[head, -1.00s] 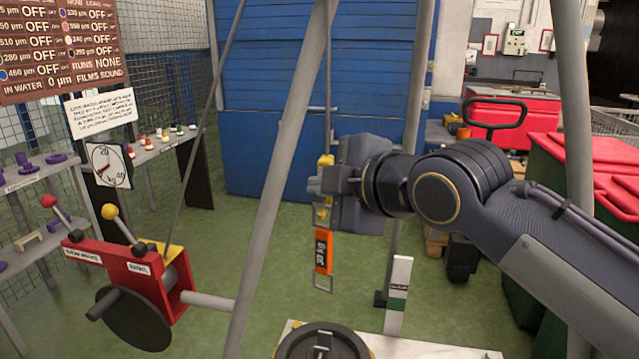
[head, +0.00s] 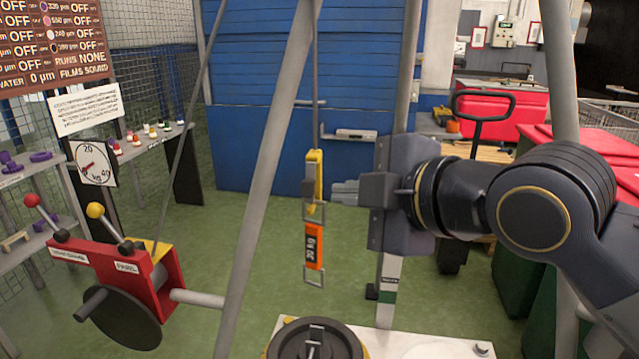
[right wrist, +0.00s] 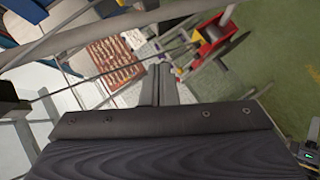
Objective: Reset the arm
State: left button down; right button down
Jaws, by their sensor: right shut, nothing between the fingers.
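My right arm comes in from the right in the head view. Its gripper (head: 336,193) is shut and empty, pointing left, with its tips just right of the yellow hook (head: 314,178). My left gripper is not in view.
Grey frame legs (head: 270,170) stand close around the arm. A red winch (head: 130,272) with two levers is at left. A dark round weight (head: 315,345) sits low on a pale platform (head: 420,347). Green floor lies open behind; red-lidded bins (head: 600,160) stand right.

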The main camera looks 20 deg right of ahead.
jog(key=s+f+m+g, duration=0.35)
jog(key=f+m, duration=0.25)
jog(key=f, duration=0.5)
jog(key=s+f+m+g, duration=0.2)
jog(key=s+f+m, duration=0.3)
jog(key=f, duration=0.5)
jog(key=s+f+m+g, duration=0.2)
jog(key=f+m, duration=0.5)
jog(key=f, duration=0.4)
notch_tip(320, 180, up, 16)
jog(key=d+p, duration=0.1)
jog(key=p, duration=1.5)
jog(key=shift+r, duration=0.15)
